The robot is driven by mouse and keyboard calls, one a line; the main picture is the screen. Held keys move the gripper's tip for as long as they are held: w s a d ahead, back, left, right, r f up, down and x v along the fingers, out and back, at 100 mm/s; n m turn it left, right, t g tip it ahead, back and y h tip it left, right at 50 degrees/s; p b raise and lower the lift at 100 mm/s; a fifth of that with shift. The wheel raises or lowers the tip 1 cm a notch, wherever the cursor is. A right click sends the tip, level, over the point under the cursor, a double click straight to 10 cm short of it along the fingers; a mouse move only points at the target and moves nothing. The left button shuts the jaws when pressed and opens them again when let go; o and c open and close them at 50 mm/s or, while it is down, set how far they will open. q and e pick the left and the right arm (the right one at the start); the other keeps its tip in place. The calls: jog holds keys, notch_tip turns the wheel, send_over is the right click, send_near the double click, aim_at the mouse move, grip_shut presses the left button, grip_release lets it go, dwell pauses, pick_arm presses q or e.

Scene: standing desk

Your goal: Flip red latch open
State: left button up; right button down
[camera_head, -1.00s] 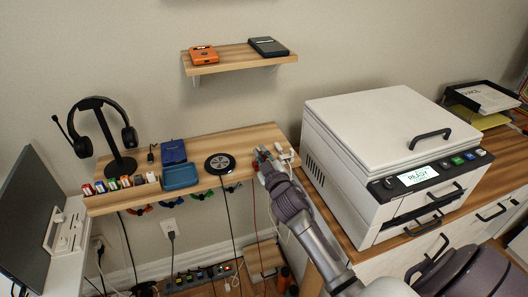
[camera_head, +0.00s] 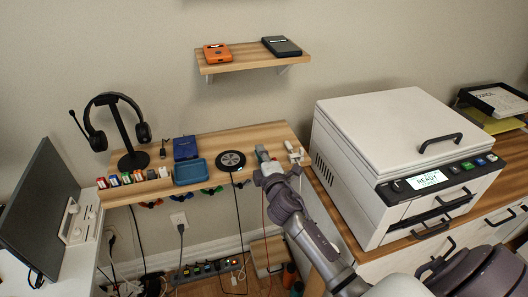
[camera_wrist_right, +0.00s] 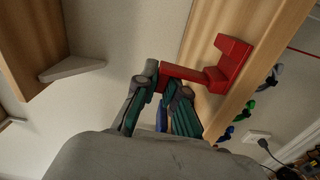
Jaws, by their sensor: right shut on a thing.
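The red latch (camera_wrist_right: 226,65) shows in the right wrist view, fixed on the wooden board near its edge, with a thin arm reaching left to my fingers. My right gripper (camera_wrist_right: 161,88) is shut on the end of that arm. In the head view my right gripper (camera_head: 262,156) is at the right part of the lower wooden shelf, and its hand hides most of the latch. My left gripper is not in view.
The lower shelf (camera_head: 220,140) holds a headset stand (camera_head: 121,130), a blue tray (camera_head: 190,171) and a black round pad (camera_head: 231,160). A white machine (camera_head: 385,125) stands close to the right of my arm. Cables hang below the shelf.

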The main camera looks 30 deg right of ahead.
jog(key=shift+w+a+f+n, duration=0.15)
jog(key=shift+a+n, duration=0.1)
jog(key=shift+n, duration=0.5)
jog(key=shift+s+a+f+n, duration=0.1)
jog(key=shift+a+n, duration=0.1)
jog(key=shift+n, duration=0.55)
jog(key=c, duration=1.2)
grip_release()
jog(key=shift+c, duration=0.2)
jog(key=v, duration=1.2)
jog(key=shift+w+a, duration=0.1)
